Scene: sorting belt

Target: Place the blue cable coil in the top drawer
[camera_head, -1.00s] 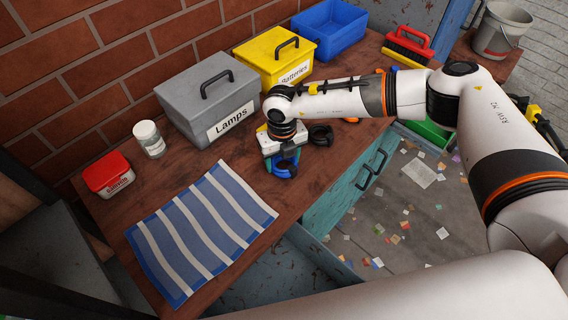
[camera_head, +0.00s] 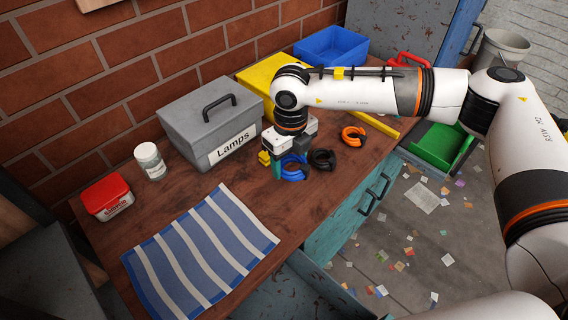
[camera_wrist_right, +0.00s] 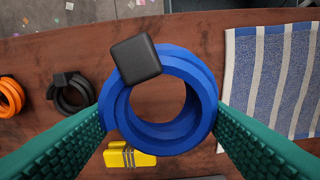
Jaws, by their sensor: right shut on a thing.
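The blue cable coil (camera_head: 294,170) has a black block on its ring. My right gripper (camera_head: 285,168) is shut on it; in the right wrist view the coil (camera_wrist_right: 160,100) sits between the two green ridged fingers. There it looks much larger than the coils on the bench, so it seems to be above the bench top. An open drawer (camera_head: 318,282) with a grey-blue inside sticks out from the bench front, partly cut off at the bottom of the head view; I cannot tell its level for certain. My left gripper is out of view.
A black coil (camera_head: 322,159) and an orange coil (camera_head: 354,136) lie right of the gripper. A grey Lamps box (camera_head: 208,118), a yellow box (camera_head: 262,80) and a blue bin (camera_head: 331,47) stand behind. A striped cloth (camera_head: 200,245) lies left. Shut drawer handles (camera_head: 376,193) show at right.

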